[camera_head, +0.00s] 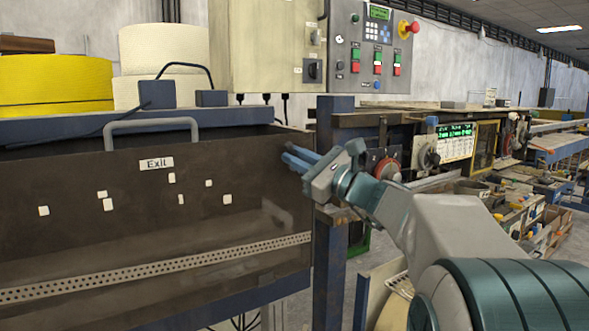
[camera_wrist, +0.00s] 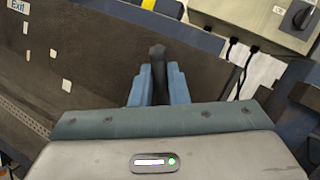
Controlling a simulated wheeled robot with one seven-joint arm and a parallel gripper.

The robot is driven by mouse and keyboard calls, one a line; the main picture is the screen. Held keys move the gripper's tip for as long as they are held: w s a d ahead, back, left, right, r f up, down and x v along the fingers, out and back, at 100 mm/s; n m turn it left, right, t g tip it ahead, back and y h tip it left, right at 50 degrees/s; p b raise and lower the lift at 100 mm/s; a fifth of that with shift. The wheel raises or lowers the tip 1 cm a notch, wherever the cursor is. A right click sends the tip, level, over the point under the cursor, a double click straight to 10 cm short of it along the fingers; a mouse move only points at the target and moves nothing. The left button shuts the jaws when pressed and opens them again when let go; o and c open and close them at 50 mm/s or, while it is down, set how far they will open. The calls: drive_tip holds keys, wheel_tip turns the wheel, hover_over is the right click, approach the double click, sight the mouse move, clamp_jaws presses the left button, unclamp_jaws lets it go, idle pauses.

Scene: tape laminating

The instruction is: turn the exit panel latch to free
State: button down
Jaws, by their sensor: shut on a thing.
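The exit panel (camera_head: 150,225) is a dark brown sheet with a white "Exit" label, at the left in the head view; it also shows at the left in the wrist view (camera_wrist: 90,65). My gripper (camera_head: 290,160) is at the panel's upper right corner. In the wrist view its two blue fingers (camera_wrist: 158,80) are shut on a dark latch handle (camera_wrist: 157,58) that sticks up between them. The fingers hide the lower part of the latch. The head view shows little of the latch behind the fingers, so I cannot tell its full turn there.
A grey handle (camera_head: 150,122) arches over the panel's top edge. A control box (camera_head: 370,45) with buttons and a red knob hangs above. A blue post (camera_head: 333,240) stands right of the panel. Yellow and cream rolls (camera_head: 163,50) sit behind the panel at the left.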

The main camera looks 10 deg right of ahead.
drive_tip(key=shift+w+d+m+t+h+b, duration=0.15)
drive_tip(key=shift+m+t+h+b, duration=0.3)
drive_tip(key=shift+m, duration=0.7)
drive_tip(key=shift+d+m+t+h+b, duration=0.25)
drive_tip(key=shift+m+t, duration=0.3)
drive_tip(key=shift+m, duration=0.65)
drive_tip(key=shift+w+d+m+t+h+b, duration=0.1)
drive_tip(key=shift+d+m+t+h+b, duration=0.25)
drive_tip(key=shift+m, duration=0.8)
drive_tip(key=shift+t, duration=0.25)
drive_tip(key=c, duration=1.4)
unclamp_jaws()
drive_tip(key=shift+s, duration=0.1)
drive_tip(key=b+v, duration=0.3)
drive_tip(key=v, duration=1)
drive_tip(key=shift+s+d, duration=0.15)
drive_tip(key=shift+s, duration=0.15)
drive_tip(key=shift+f, duration=0.1)
